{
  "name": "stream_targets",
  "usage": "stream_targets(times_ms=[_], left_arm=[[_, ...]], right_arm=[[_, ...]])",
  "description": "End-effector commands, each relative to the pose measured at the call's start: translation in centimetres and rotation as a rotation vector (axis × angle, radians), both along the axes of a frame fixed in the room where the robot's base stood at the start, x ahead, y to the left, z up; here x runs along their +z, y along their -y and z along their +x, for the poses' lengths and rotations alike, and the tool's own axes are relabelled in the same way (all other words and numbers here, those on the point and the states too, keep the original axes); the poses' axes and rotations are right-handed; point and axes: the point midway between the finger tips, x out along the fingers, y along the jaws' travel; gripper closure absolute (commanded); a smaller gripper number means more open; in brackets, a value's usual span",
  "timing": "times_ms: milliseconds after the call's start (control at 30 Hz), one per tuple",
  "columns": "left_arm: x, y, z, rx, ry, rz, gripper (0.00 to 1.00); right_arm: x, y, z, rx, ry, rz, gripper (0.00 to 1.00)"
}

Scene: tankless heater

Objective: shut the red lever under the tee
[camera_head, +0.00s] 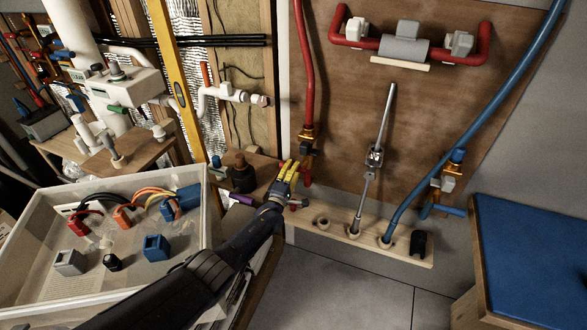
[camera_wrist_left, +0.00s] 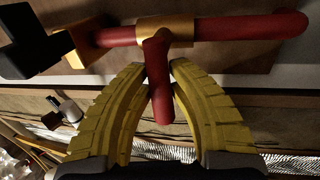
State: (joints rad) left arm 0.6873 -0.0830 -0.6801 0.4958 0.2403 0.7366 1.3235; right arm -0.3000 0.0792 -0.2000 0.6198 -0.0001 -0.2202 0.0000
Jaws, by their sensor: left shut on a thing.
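The red pipe (camera_head: 305,60) comes down the board to a brass tee (camera_head: 307,138) with a dark part beside it. My left gripper (camera_head: 292,168) reaches in from the lower left, its yellow fingers just below and left of the tee. In the left wrist view, the yellow fingertips (camera_wrist_left: 158,68) close on both sides of a red stub, which looks like the red lever (camera_wrist_left: 162,95). It juts toward the camera from a gold collar (camera_wrist_left: 166,28) on red piping (camera_wrist_left: 250,27). In the head view the fingers partly cover this spot. My right gripper is not in view.
A pale base strip (camera_head: 345,243) with holes runs below the board. A blue pipe (camera_head: 512,75) has its own brass valve with a blue lever (camera_head: 452,211) to the right. A white bin (camera_head: 30,260) of connectors stands left; a blue-topped bench (camera_head: 535,255) stands right.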

Motion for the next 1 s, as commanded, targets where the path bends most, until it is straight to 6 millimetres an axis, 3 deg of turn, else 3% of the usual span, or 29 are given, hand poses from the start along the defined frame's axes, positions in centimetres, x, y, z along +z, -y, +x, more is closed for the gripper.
stream_targets(times_ms=[267, 300, 500, 1000], left_arm=[[-0.07, 0.02, -0.05, -0.001, 0.001, 0.005, 1.0], [-0.07, 0.02, -0.04, -0.001, 0.001, 0.005, 0.74], [-0.02, 0.0, -0.02, 0.0, 0.001, 0.003, 0.52], [-0.22, 0.04, 0.02, 0.0, -0.021, -0.044, 0.52]], right_arm=[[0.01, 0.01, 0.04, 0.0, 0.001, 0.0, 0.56], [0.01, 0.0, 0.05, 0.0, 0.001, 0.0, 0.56], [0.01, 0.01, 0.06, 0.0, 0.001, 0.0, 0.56], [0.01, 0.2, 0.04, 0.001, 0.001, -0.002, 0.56]])
